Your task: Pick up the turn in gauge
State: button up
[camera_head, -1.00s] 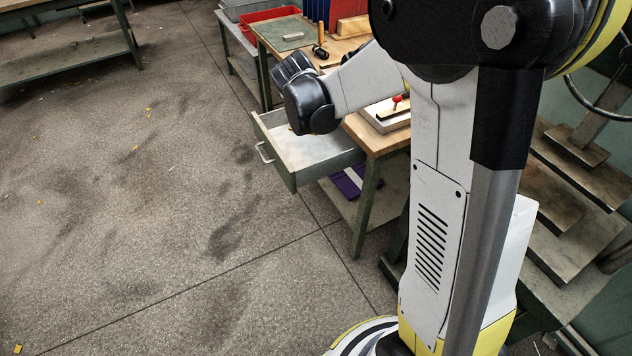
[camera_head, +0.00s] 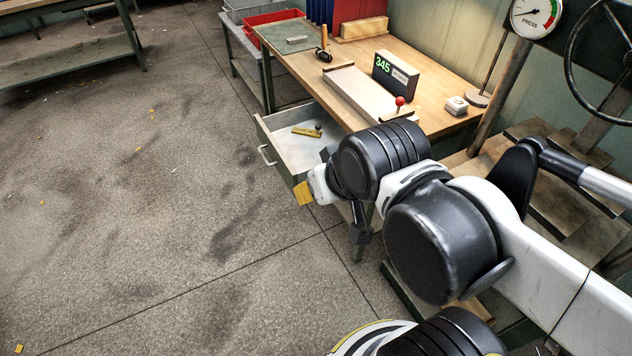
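My gripper (camera_head: 316,188) is at the end of my arm, by the front right corner of the open drawer (camera_head: 277,155). Its fingers are small and partly hidden by my wrist, so I cannot tell if it is open or shut. A flat yellow piece (camera_head: 303,194) shows at its tip; I cannot tell if it is held or part of the gripper. In the drawer lie a yellow strip (camera_head: 305,132) and a small dark item (camera_head: 318,127). Which thing is the turn in gauge, I cannot tell for sure.
A press dial (camera_head: 535,17) stands at right. The floor at left is mostly clear.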

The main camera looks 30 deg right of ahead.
aim_at(302, 38)
jog(key=i+l+z, duration=0.45)
jog(key=i+j+z, duration=0.2)
jog(key=j, duration=0.75)
jog(key=j+z, duration=0.2)
jog(key=j, duration=0.8)
jog(key=i+j+z, duration=0.35)
jog(key=j, duration=0.4)
jog(key=i+j+z, duration=0.15)
jog(key=j, duration=0.25)
jog(key=i+j+z, duration=0.2)
jog(key=j, duration=0.25)
jog(key=i+j+z, duration=0.15)
jog(key=j, duration=0.3)
jog(key=i+j+z, duration=0.2)
jog(key=j, duration=0.25)
jog(key=j+z, duration=0.15)
jog(key=j, duration=0.3)
jog(key=i+j, duration=0.15)
jog(key=j, duration=0.2)
jog(key=i+j+z, duration=0.15)
jog(key=j, duration=0.15)
jog(key=i+j, duration=0.15)
jog(key=j, duration=0.2)
jog(key=i+j+z, duration=0.15)
jog(key=j, duration=0.55)
jog(key=i+z, duration=0.05)
jog(key=i, duration=0.05)
